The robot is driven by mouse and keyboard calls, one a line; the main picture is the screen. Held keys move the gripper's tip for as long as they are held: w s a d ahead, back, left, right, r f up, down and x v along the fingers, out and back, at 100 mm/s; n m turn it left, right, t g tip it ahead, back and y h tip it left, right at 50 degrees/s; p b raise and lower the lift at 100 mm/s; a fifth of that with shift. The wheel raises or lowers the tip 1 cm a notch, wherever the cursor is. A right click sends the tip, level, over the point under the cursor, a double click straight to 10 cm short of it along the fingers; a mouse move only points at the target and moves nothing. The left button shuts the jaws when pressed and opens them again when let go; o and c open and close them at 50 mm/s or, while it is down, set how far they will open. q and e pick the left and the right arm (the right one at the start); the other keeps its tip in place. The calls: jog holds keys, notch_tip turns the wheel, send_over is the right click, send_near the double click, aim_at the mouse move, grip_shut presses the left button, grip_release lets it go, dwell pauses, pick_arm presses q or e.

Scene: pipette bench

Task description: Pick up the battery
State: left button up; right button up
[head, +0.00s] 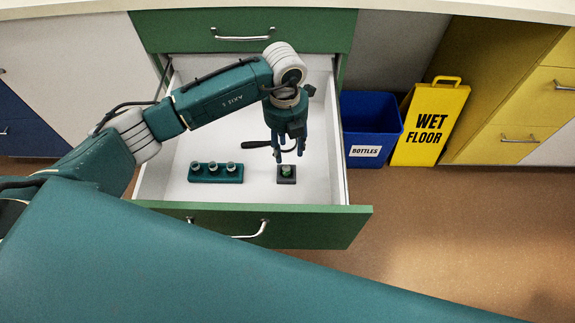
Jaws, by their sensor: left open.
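A small green piece (287,170), which looks like the battery, sits in a dark square holder (287,180) on the floor of an open drawer (225,192). It is too small to make out in detail. My left gripper (289,157) points down just above it, with its fingers apart and nothing seen between them. I cannot tell whether the fingertips touch the green piece. My right gripper is not in view.
A teal block (215,179) with several metal-topped pieces is in the drawer to the left. A dark-handled item (258,144) lies partly behind my gripper. The drawer's green front (318,224) stands nearer. A blue bin (371,115) and yellow sign (428,125) stand right.

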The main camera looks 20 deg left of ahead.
aim_at(286, 168)
pick_arm(q)
jog(key=f, duration=0.4)
jog(key=shift+s+f, duration=0.2)
jog(key=shift+f, duration=0.05)
jog(key=shift+w+a+f+b, duration=0.1)
jog(key=shift+f+b, duration=0.2)
jog(key=shift+f, duration=1.25)
jog(key=shift+w+f+b, duration=0.1)
jog(key=shift+f+b, duration=0.2)
jog(key=shift+f, duration=1.2)
grip_shut()
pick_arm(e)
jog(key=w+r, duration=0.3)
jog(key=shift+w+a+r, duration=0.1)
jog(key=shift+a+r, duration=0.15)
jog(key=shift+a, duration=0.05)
